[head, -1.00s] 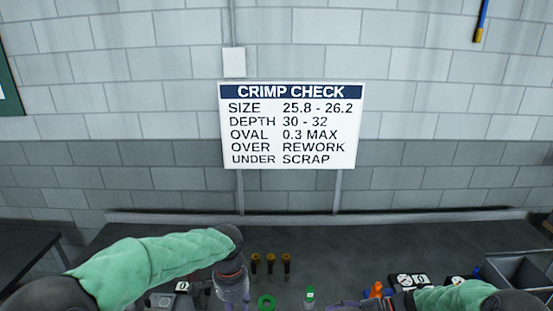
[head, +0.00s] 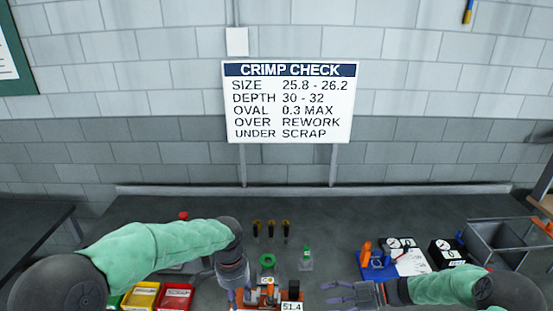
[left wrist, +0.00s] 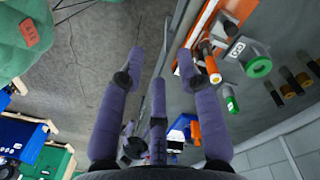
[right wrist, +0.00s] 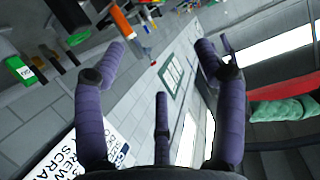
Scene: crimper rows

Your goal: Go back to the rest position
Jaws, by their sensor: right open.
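My left gripper (head: 240,297) points down over the bench at the lower middle of the head view, beside an orange fixture (head: 270,298) with a 51.4 readout. Its purple fingers are spread and empty in the left wrist view (left wrist: 160,62). My right gripper (head: 338,293) points left above the bench, right of the fixture, and touches nothing that I can see. In the right wrist view (right wrist: 160,55) its fingers are spread with nothing between them. The lower parts of the fixture and the left gripper are cut off by the head view's bottom edge.
A green ring (head: 267,261), a small green-topped piece (head: 306,258) and three dark plugs (head: 271,230) stand on the bench. Yellow (head: 140,297) and red (head: 175,296) bins lie left. A blue tray (head: 378,271), gauges and a grey bin (head: 497,240) are right. The bench's back strip is clear.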

